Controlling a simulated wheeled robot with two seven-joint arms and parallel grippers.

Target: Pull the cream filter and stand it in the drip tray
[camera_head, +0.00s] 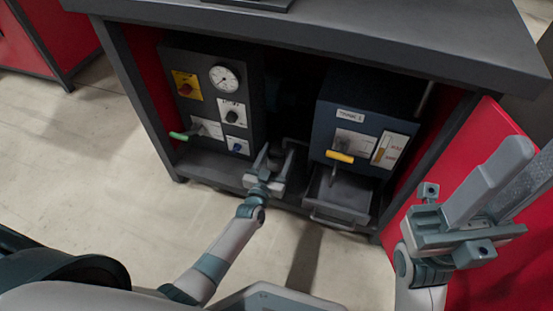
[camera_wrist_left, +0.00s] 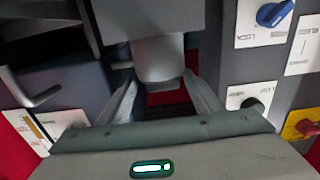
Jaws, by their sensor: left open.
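My left gripper (camera_head: 275,160) is open in the lower opening of the cabinet, between the two units. In the left wrist view its fingers stand on both sides of a light grey cylinder (camera_wrist_left: 160,62) under a grey block. I cannot tell whether they touch it, or whether it is part of the filter. No clearly cream-coloured filter shows. The grey drip tray (camera_head: 345,192) looks like a pulled-out drawer under the dark blue tank unit, right of my left gripper. My right gripper (camera_head: 535,150) is open and empty, before the red door.
The dark panel (camera_head: 202,95) at left carries a gauge, knobs and a green-tipped lever (camera_head: 184,135). The blue tank unit (camera_head: 365,110) has a yellow handle (camera_head: 340,157) above the tray. The grey worktop (camera_head: 330,40) overhangs both. Open floor lies in front.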

